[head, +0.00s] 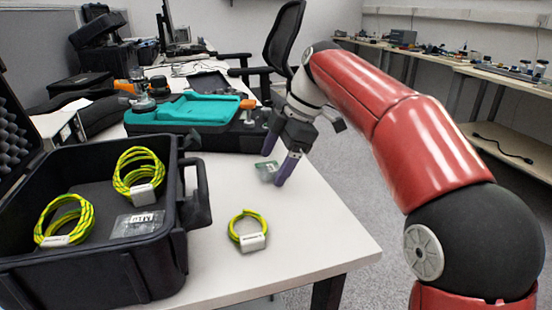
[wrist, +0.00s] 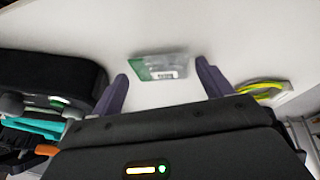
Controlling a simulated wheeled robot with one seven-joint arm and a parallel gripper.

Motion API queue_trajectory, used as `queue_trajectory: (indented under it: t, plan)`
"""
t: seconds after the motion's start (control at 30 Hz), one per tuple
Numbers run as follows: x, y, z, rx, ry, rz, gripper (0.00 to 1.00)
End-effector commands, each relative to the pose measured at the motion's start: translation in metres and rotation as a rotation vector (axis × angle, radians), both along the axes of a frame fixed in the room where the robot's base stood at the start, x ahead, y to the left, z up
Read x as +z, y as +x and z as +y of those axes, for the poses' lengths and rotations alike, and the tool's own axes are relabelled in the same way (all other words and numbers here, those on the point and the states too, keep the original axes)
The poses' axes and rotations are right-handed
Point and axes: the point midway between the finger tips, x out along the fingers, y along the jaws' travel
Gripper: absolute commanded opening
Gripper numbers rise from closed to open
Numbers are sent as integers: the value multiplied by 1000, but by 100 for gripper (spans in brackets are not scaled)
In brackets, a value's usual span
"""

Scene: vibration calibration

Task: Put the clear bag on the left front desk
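A small clear bag with a green part and a printed label (head: 266,172) lies on the white desk (head: 330,235). It also shows in the wrist view (wrist: 160,67), flat on the desk, between and slightly beyond the fingertips. My gripper (head: 274,168) is open, with its purple fingers pointing down at the bag. In the wrist view the gripper (wrist: 162,72) has clear space between its fingers and holds nothing. Whether the fingertips touch the desk cannot be told. Another clear bag with a label (head: 138,224) lies inside the open black case (head: 95,280).
The case also holds two yellow-green cable coils (head: 138,175). A third coil (head: 247,231) lies on the desk. A black case with a teal insert (head: 185,112) stands behind. A black chair (head: 284,42) is behind my arm. The desk's front right is clear.

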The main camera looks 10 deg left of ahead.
Motion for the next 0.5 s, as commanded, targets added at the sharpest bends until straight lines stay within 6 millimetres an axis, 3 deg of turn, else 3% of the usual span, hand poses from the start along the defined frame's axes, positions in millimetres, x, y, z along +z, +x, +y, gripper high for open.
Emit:
queue_trajectory:
  t: [0.27,0.5]
  plan:
    - [1,-1,0,3,-6,9,84]
    - [38,4,-15,0,-3,5,84]
